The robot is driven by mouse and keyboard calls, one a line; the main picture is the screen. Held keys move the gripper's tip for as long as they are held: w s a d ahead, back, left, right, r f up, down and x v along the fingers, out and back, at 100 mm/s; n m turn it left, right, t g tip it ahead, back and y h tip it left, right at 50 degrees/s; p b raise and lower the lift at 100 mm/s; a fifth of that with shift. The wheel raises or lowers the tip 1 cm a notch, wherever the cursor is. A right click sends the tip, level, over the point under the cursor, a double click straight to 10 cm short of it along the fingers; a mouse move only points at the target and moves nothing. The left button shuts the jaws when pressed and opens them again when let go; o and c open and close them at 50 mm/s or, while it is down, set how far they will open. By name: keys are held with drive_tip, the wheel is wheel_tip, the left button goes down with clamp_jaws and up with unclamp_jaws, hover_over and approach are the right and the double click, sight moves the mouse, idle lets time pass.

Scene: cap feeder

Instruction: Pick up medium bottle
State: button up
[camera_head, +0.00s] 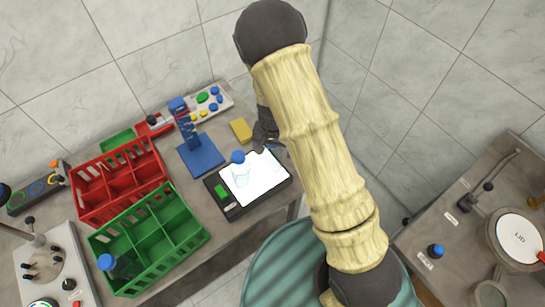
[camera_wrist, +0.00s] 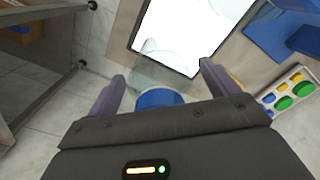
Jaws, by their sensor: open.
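A clear bottle with a blue cap (camera_head: 239,158) stands on the lit white pad (camera_head: 262,180) of a dark device. In the wrist view a clear bottle (camera_wrist: 165,72) with a blue cap (camera_wrist: 160,98) shows between the fingers of my gripper (camera_wrist: 163,86); no contact is visible. My gripper is open, with room on both sides of the cap. In the head view my gripper (camera_head: 264,135) is at the pad's far edge, partly hidden by my arm. A second blue-capped bottle (camera_head: 107,262) stands in the green crate (camera_head: 180,247).
A red crate (camera_head: 118,178) and a blue stand (camera_head: 201,156) are left of the pad. A yellow block (camera_head: 241,130) and a button panel (camera_head: 208,103) lie behind.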

idle(0.4)
clamp_jaws()
drive_tip(key=shift+r, duration=0.15)
wheel_tip(320, 180, up, 10)
drive_tip(key=shift+f+b, duration=0.1)
drive_tip(key=shift+b, duration=0.75)
